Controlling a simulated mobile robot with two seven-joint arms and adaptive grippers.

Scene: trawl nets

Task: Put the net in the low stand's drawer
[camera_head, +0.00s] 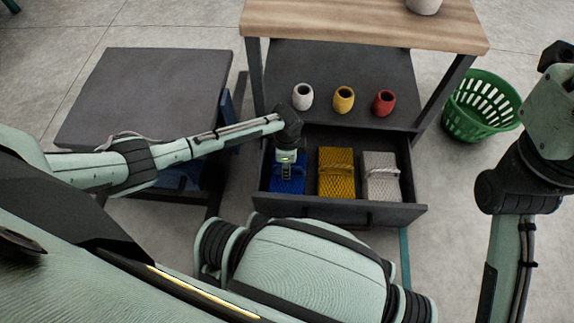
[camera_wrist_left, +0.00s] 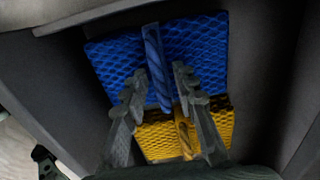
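The blue net (camera_head: 287,186) lies folded at the left end of an open dark drawer (camera_head: 340,210). It also fills the middle of the left wrist view (camera_wrist_left: 105,60), with a blue rope handle (camera_wrist_left: 155,60) across its top. My left gripper (camera_head: 287,172) points down over this net. In the left wrist view its fingers (camera_wrist_left: 155,92) are apart, with the handle between them, and do not visibly press on it. A grey low stand (camera_head: 145,100) is at the left; blue parts show under its top. My right gripper is not in view.
A yellow net (camera_head: 337,172) and a white net (camera_head: 381,176) lie beside the blue one. White, yellow and red pots (camera_head: 343,99) stand on the shelf above the drawer. A green basket (camera_head: 480,105) stands on the floor at right. A wooden tabletop (camera_head: 360,22) overhangs the back.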

